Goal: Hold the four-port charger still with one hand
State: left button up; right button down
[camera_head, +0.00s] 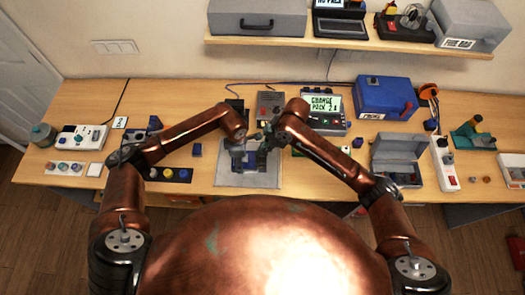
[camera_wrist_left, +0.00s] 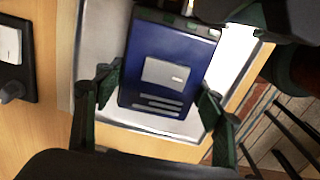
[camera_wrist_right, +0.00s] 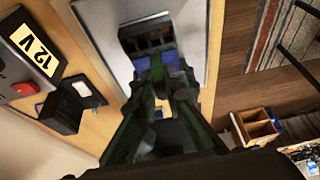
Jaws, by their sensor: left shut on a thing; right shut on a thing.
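The four-port charger (camera_wrist_left: 160,75) is a dark blue box with a grey label and pale bars, seen in the left wrist view. Its ports (camera_wrist_left: 172,18) are along the far edge. My left gripper (camera_wrist_left: 158,100) is shut on it, one finger against each side. A dark slotted block (camera_wrist_right: 147,40) is just beyond those fingertips. In the head view both grippers meet over the grey mat (camera_head: 248,181), where the arms hide much of the charger.
A grey unit with a lit screen (camera_head: 323,104) and a grey supply box (camera_head: 270,103) stand behind the mat. A blue case (camera_head: 385,98) and an open grey box (camera_head: 397,150) are to the right. Several small parts and panels (camera_head: 80,138) lie at the left.

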pick_arm(q)
jog(key=o, duration=1.5)
jog(key=shift+r, duration=0.1)
notch_tip(320, 180, up, 12)
